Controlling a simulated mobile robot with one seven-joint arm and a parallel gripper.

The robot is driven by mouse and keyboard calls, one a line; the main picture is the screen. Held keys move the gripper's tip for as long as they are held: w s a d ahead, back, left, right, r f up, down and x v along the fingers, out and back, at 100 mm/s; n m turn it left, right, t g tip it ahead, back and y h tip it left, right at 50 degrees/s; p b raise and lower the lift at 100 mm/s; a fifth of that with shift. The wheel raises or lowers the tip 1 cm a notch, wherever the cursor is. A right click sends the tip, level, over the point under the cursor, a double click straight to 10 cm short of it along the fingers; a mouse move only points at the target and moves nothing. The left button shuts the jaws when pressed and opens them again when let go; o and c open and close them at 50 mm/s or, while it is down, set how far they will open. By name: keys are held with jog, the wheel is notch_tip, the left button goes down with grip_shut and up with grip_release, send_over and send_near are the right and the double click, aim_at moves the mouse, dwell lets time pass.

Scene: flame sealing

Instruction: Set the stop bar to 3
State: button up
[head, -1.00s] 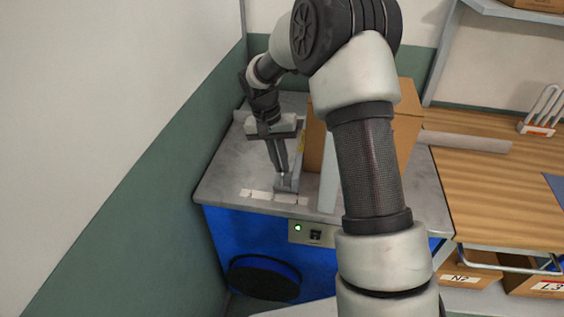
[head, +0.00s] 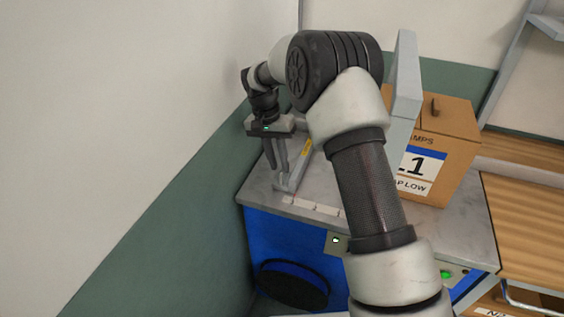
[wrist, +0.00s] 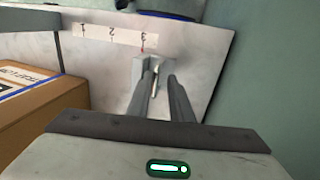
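The stop bar (head: 292,170) is a grey metal bar with a yellow label, lying on the sealer's grey top. In the wrist view its end block (wrist: 140,68) sits at the scale, and its red pointer (wrist: 142,49) lines up with the 3. The white scale strip (wrist: 97,34) reads 1, 2, 3, upside down in that view. My gripper (head: 278,170) points down over the bar's near end. In the wrist view its two fingers (wrist: 160,74) stand apart at the block. Contact with the block is not clear.
A brown carton (head: 455,150) with a label stands right of the bar, beside an upright grey panel (head: 401,90). The wall (head: 180,175) is close on the left. A wooden bench (head: 535,235) adjoins on the right. The sealer's front is blue (head: 262,235).

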jog(key=shift+o, duration=0.7)
notch_tip(320, 180, up, 12)
jog(key=a, duration=0.2)
jog(key=shift+w+f+p, duration=0.15)
jog(key=shift+w+p, duration=0.2)
jog(key=shift+w, duration=0.05)
jog(key=s+d+r+n+t+p, duration=0.1)
jog(key=s+d+r, duration=0.2)
jog(key=s+r, duration=0.25)
jog(key=s+d+r+t+y+p, duration=0.1)
jog(key=s+d+r, duration=0.25)
jog(key=r, duration=0.35)
jog(key=s+d+r+n+t+p, duration=0.1)
jog(key=s+d+r+p, duration=0.1)
jog(key=s+r, duration=0.35)
jog(key=s+d+n+t+p, duration=0.1)
jog(key=s+d, duration=0.1)
jog(key=s, duration=0.7)
jog(key=s+d+n+t+y+p, duration=0.1)
jog(key=s+d+t, duration=0.1)
jog(key=s, duration=0.7)
jog(key=shift+s+d+r+p, duration=0.35)
jog(key=shift+s+d, duration=0.05)
jog(key=shift+d, duration=0.2)
